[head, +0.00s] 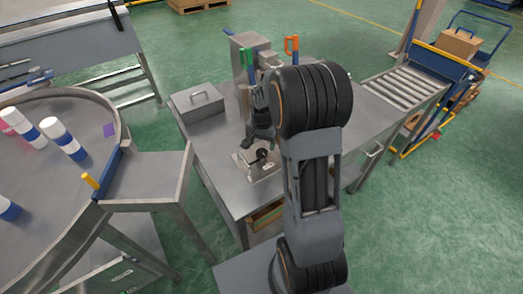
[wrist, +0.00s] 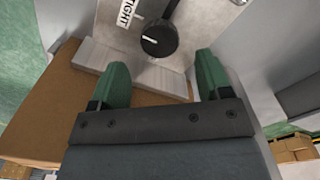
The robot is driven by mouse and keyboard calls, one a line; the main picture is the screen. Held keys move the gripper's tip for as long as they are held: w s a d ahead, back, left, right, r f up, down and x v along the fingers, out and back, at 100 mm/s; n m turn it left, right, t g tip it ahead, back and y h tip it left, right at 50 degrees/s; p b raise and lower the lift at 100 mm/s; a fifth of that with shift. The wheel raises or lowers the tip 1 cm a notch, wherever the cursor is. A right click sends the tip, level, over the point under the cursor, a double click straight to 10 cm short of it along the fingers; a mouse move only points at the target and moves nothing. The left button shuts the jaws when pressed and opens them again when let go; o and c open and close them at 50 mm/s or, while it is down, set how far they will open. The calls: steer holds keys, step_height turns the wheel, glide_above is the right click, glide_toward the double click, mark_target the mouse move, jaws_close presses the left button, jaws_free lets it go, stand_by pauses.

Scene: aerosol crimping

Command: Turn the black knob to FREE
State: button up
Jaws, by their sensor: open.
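The black knob (wrist: 160,37) is on a light metal plate (wrist: 190,60) near the top of the wrist view. A label by it shows letters that look like "TIGHT" (wrist: 127,13); no FREE label can be read. In the head view the knob (head: 262,153) is a small dark shape on the plate on the metal table. My gripper (wrist: 160,78) is open, with its two green fingertips apart and nothing between them. The knob lies beyond the fingertips, apart from them. In the head view my arm hides part of the table by the knob.
A round table with blue and white cans (head: 63,139) is at left, a roller conveyor (head: 405,86) at right.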

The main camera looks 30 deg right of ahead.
mark_target(262, 152)
steer(key=shift+f, duration=2.2)
steer(key=c, duration=0.9)
